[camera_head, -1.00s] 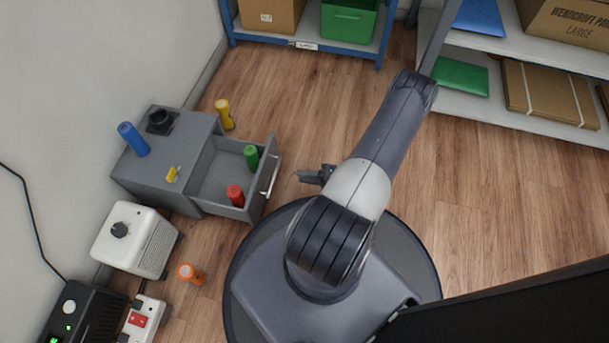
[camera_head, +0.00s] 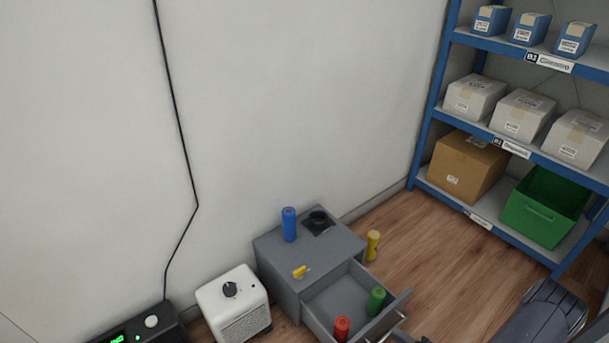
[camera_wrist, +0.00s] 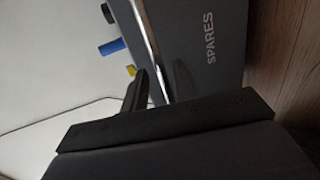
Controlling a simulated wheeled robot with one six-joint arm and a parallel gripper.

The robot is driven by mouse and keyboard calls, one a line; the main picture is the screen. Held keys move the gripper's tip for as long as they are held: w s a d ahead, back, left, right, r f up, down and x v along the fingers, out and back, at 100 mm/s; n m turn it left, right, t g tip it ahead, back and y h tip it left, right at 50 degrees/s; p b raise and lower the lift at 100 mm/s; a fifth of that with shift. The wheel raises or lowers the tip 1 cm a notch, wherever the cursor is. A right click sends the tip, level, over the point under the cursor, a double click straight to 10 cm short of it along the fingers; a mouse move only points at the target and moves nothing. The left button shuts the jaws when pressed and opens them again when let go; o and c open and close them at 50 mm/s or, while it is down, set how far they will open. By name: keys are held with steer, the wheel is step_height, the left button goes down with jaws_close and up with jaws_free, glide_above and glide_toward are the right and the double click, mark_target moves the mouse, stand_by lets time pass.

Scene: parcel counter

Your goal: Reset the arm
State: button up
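My arm (camera_head: 540,315) shows at the lower right of the head view. My gripper (camera_wrist: 161,70) shows in the wrist view with its two dark fingers apart and nothing seen between them but the drawer's chrome handle behind. The fingers point at the front of the open drawer (camera_head: 335,298), marked SPARES in the wrist view (camera_wrist: 212,45). Whether they touch the handle I cannot tell. A green cylinder (camera_head: 376,300) and a red cylinder (camera_head: 342,328) stand in the drawer.
The grey cabinet (camera_head: 275,255) carries a blue cylinder (camera_head: 289,224), a yellow piece (camera_head: 300,272) and a dark round part in a recess. A yellow torch-like object (camera_head: 373,245) stands behind it. A white heater-like box (camera_head: 235,310) stands left. Blue shelving (camera_head: 425,130) holds boxes.

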steer(key=shift+b+x, duration=0.35)
steer(key=shift+x, duration=1.45)
